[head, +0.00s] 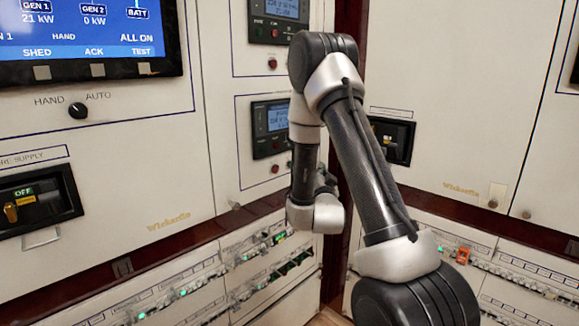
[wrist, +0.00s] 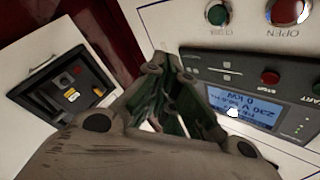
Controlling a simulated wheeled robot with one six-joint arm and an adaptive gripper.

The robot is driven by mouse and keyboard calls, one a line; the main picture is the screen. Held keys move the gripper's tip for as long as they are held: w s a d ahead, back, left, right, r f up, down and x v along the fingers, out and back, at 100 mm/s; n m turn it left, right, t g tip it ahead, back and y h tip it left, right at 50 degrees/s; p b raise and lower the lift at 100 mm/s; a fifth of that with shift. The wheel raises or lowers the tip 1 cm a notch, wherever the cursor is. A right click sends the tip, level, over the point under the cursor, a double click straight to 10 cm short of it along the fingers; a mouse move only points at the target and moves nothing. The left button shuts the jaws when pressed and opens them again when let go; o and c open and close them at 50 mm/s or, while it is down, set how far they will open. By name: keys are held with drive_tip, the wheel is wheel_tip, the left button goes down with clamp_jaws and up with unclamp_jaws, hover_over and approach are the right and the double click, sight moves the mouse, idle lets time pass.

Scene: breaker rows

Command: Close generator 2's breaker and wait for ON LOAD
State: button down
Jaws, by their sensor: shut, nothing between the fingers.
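In the wrist view, my gripper (wrist: 165,62) is shut and empty. Its fingertips point towards the edge of a control panel. A green button (wrist: 217,14), its label only partly readable, sits above and right of the fingertips, apart from them in the picture. A red button (wrist: 287,10) labelled OPEN is further right. The controller (wrist: 250,90) beside them appears upside down, its display (wrist: 245,108) reading 230 V and 0 kW. In the head view, the mimic screen (head: 80,28) shows GEN 1 at 21 kW and GEN 2 at 0 kW. My arm hides the gripper's fingertips there.
In the head view, a lower controller (head: 268,128) is partly behind my arm. A HAND/AUTO knob (head: 77,110) and an OFF breaker (head: 35,200) are at left. Terminal rows (head: 170,295) run below.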

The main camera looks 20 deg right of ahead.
idle(0.3)
drive_tip(key=w+a, duration=0.3)
drive_tip(key=w, duration=0.5)
drive_tip(key=shift+w, duration=0.2)
idle(1.4)
drive_tip(key=shift+w+a, duration=0.1)
drive_tip(key=shift+w, duration=0.2)
drive_tip(key=shift+w+a, duration=0.15)
drive_tip(key=shift+w, duration=0.25)
idle(0.6)
drive_tip(key=shift+s, duration=0.1)
drive_tip(key=shift+s+d, duration=0.25)
drive_tip(key=shift+s, duration=0.45)
drive_tip(key=shift+s+d, duration=0.3)
drive_tip(key=shift+s, duration=0.5)
drive_tip(key=shift+s+d, duration=0.3)
drive_tip(key=shift+s, duration=0.45)
drive_tip(key=shift+s+d, duration=0.3)
drive_tip(key=shift+s, duration=0.5)
